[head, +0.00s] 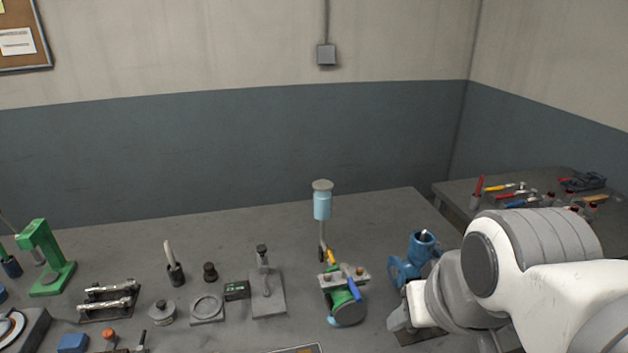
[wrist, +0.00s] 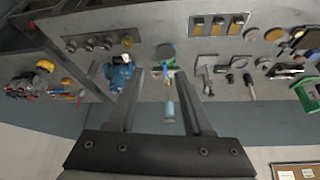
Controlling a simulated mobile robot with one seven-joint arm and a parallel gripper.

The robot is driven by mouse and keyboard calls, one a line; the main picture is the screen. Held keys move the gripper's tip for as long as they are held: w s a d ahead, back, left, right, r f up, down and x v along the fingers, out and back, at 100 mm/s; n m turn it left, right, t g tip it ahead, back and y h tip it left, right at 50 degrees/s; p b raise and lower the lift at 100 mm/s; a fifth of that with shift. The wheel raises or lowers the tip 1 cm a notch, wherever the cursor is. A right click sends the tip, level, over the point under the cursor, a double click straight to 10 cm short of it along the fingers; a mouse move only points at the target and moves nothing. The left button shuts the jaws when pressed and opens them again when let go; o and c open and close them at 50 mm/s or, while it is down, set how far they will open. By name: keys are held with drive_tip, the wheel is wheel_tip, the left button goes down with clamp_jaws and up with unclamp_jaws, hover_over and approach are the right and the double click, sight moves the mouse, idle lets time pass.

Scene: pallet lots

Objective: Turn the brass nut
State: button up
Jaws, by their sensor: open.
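My gripper (wrist: 162,72) is open in the wrist view, with nothing between its two fingers. The wrist picture shows the bench upside down. A small yellow, brass-looking piece (wrist: 127,41) lies past the blue fitting (wrist: 119,73), to the left of the fingertips. It is too small to tell whether it is the brass nut, and the gripper is apart from it. In the head view the blue fitting (head: 421,245) stands at the right of the bench. My arm covers the area in front of it, and I make out no brass nut there.
Beside the fitting, a green reel (head: 341,305) stands by a block with tools, and a light-blue bottle (head: 322,205) rises behind. A clamp stand (head: 266,290), a dark cup (head: 176,274) and a green press (head: 45,255) stand leftward. The bench's back is clear.

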idle(0.4)
drive_tip(key=w+r+n+g, duration=0.3)
drive_tip(key=w+r+n, duration=0.1)
drive_tip(key=w, duration=1.1)
drive_tip(key=n+g, duration=0.3)
drive_tip(key=n, duration=0.1)
hover_over(360, 269)
wheel_tip(360, 269, down, 9)
wheel_tip(360, 269, down, 17)
drive_tip(key=shift+s+r+b, duration=0.1)
drive_tip(key=shift+r+b, duration=0.1)
drive_tip(key=shift+b, duration=0.35)
drive_tip(key=shift+c, duration=0.3)
clamp_jaws()
